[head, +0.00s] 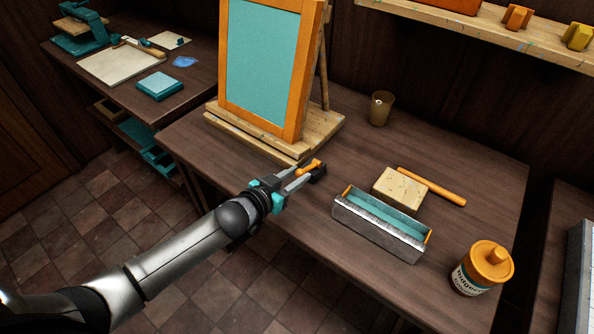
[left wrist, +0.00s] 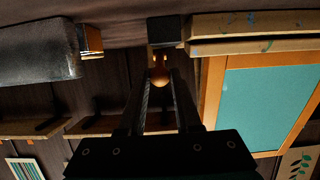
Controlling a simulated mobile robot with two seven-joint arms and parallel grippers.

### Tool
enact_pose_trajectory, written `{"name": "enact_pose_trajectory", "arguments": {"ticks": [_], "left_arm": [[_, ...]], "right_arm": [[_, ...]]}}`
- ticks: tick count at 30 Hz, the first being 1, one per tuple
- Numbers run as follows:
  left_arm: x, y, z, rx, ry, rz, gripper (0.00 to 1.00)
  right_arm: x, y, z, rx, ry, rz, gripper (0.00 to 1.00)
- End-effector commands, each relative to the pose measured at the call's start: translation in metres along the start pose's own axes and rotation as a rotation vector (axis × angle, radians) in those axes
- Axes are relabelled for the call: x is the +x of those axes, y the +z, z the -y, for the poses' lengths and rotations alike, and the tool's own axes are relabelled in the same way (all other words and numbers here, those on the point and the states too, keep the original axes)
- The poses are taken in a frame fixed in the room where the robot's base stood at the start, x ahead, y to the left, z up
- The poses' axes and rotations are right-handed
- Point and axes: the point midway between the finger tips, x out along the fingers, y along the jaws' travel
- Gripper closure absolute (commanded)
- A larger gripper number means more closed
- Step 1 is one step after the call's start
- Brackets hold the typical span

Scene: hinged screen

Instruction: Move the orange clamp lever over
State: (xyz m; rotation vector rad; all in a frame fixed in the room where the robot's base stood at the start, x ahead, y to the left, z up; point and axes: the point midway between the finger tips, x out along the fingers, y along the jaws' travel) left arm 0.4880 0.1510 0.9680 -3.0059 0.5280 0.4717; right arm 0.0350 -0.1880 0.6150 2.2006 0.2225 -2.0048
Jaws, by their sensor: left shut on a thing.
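The orange clamp lever (head: 311,165) is at the front corner of the wooden base (head: 270,145), beside a small dark block (head: 320,174). My left gripper (head: 302,174) reaches in from the left, shut on the lever. In the left wrist view, the lever's rounded orange end (left wrist: 160,72) sits between the fingertips, with the dark block (left wrist: 165,30) beyond it. The hinged screen (head: 262,60), teal mesh in an orange frame, stands raised on the base. It also shows in the left wrist view (left wrist: 265,100). My right gripper is out of view.
A metal trough (head: 380,232), a cream block (head: 400,188), an orange rod (head: 432,186) and an orange-lidded jar (head: 480,270) stand on the table at right. A brown cup (head: 381,107) stands behind. The table between base and trough is mostly clear.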

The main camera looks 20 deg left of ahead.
Motion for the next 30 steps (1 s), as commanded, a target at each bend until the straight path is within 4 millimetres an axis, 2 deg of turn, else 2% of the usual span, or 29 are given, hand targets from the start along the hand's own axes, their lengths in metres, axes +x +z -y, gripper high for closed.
{"name": "enact_pose_trajectory", "arguments": {"ticks": [1, 13, 24, 30], "left_arm": [[0.000, -0.011, 0.000, 0.001, 0.001, -0.012, 0.99], [0.002, -0.013, 0.001, 0.001, 0.001, -0.014, 0.99], [0.007, -0.034, 0.001, 0.001, 0.001, -0.015, 0.99], [0.008, -0.034, 0.000, 0.001, 0.001, -0.014, 0.99]], "right_arm": [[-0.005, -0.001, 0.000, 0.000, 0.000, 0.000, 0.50], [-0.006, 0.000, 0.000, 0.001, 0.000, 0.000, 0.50], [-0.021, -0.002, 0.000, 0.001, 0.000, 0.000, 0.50], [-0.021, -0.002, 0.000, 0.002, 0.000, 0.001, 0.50]]}}
